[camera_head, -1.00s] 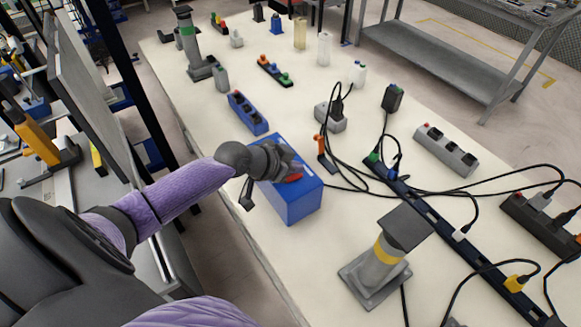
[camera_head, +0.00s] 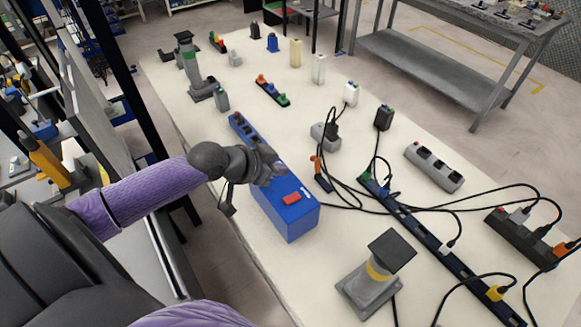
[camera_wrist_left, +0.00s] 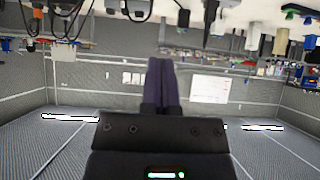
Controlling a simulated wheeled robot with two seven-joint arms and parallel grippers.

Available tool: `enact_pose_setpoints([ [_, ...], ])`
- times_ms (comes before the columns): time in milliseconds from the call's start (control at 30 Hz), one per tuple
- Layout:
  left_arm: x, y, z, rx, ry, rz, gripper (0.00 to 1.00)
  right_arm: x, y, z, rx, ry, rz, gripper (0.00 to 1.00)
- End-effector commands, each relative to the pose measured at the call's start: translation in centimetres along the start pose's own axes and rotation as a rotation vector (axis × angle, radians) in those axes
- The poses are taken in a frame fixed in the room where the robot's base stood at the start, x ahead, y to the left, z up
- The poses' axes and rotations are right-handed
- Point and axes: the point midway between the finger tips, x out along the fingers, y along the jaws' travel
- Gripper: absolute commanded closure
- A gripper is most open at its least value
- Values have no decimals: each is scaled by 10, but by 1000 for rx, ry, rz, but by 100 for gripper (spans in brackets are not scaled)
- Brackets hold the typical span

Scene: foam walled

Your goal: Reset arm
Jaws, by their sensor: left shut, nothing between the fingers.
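My left gripper (camera_head: 270,165) is over the near left part of the cream table (camera_head: 222,140), above the far end of a blue box with a red button (camera_head: 291,213). In the left wrist view its two dark fingers (camera_wrist_left: 161,82) are pressed together with nothing between them. My purple left arm reaches in from the left side. From the head view I cannot tell whether the gripper touches the box. My right gripper is not in view.
A blue power strip (camera_head: 244,131) lies just beyond the gripper. A grey post with a yellow band (camera_head: 376,275) stands at the near right. Black cables loop around a long dark strip (camera_head: 428,236). A metal shelf table (camera_head: 430,65) stands behind.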

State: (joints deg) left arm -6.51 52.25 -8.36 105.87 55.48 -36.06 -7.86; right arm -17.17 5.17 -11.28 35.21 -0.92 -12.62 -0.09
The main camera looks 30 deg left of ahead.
Motion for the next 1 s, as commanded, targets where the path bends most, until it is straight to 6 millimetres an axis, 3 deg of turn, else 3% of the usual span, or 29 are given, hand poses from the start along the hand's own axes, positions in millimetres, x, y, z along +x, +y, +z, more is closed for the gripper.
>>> enact_pose_setpoints([
  [200,-18,0,-5,1,1,0,100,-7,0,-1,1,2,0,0],
  [667,-18,1,-4,0,-2,1,100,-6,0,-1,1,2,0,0],
  [767,-14,21,11,5,-45,26,100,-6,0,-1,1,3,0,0],
  [1000,-20,115,72,19,-277,55,100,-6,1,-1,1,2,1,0],
])
